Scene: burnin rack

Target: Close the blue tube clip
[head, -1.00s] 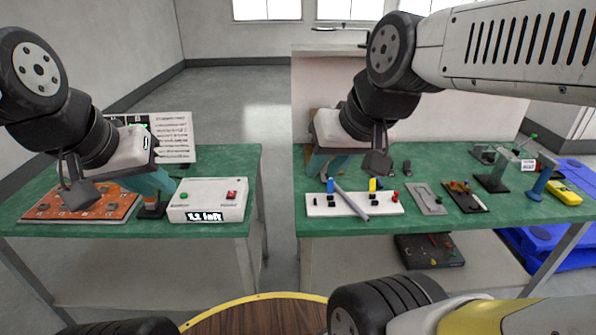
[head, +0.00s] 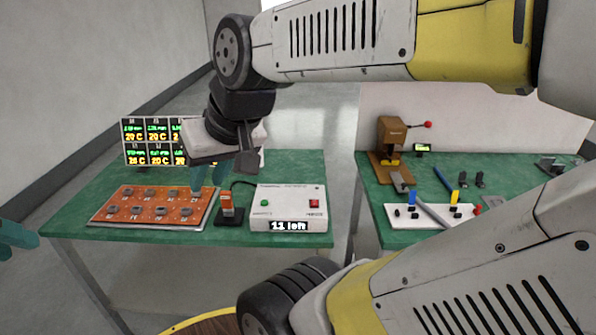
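The blue clip (head: 412,199) stands upright on the white board (head: 396,222) on the right bench, at the left end of a grey tube (head: 432,214) lying slantwise. I cannot tell whether its jaw is open. A yellow clip (head: 454,197) stands to its right. My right gripper (head: 208,183) hangs over the left bench, between the orange board and the control box, well left of the blue clip. Its teal fingers look apart with nothing between them. Only the teal fingertips of my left gripper (head: 14,240) show at the left edge, away from the clip.
The left bench holds an orange board (head: 150,207), a small black stand with an orange part (head: 228,212) and a white control box (head: 287,208). A brown press (head: 392,135) with a red-knobbed lever stands behind the white board. My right arm covers the right bench's front.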

